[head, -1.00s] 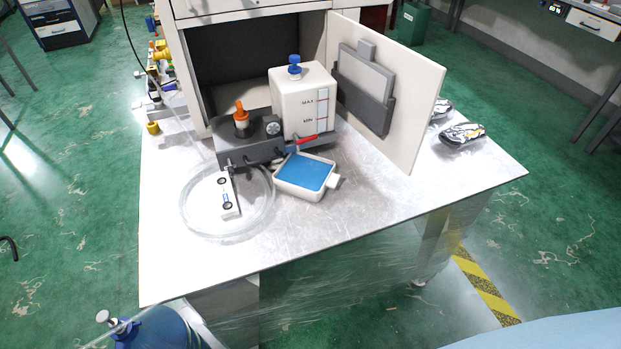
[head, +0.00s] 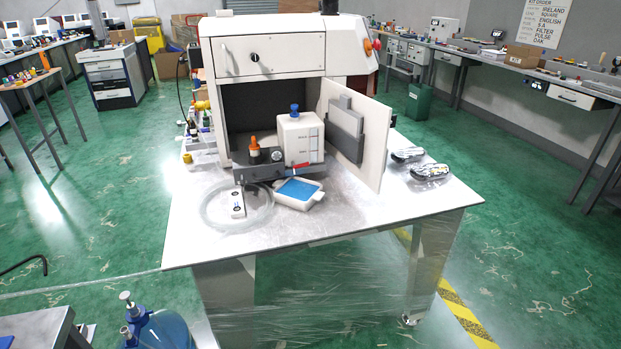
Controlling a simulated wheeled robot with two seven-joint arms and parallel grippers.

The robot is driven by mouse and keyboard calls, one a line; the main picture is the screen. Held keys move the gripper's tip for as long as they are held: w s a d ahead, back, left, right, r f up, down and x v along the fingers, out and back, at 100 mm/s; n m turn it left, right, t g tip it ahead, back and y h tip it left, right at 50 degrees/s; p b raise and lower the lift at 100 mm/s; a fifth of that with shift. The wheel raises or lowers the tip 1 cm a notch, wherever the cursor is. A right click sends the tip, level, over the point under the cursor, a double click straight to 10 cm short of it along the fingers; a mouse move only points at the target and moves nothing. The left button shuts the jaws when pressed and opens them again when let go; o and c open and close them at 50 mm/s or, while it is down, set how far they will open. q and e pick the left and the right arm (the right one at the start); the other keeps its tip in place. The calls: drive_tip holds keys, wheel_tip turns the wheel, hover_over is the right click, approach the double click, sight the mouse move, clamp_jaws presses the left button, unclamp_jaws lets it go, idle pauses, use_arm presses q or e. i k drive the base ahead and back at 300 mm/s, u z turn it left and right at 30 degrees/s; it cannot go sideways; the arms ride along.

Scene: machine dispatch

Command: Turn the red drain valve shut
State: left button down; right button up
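The red drain valve (head: 300,167) is a small red lever at the front right of the dark grey pump base (head: 262,172), below the white tank (head: 299,142) with its blue cap. It points sideways, slightly up to the right. A white tray with a blue surface (head: 299,190) sits on the table just below it. A coil of clear hose (head: 212,208) lies to the left of the tray, around a small white block (head: 238,204). Neither of my grippers is in view.
The machine cabinet (head: 270,45) stands on a white table (head: 350,215) with its door (head: 372,150) open to the right. Two packaged items (head: 430,172) lie right of the door. The table's front is clear.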

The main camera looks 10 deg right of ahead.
sight(308, 164)
drive_tip(key=z, duration=0.65)
drive_tip(key=i, duration=0.85)
drive_tip(key=u, duration=1.2)
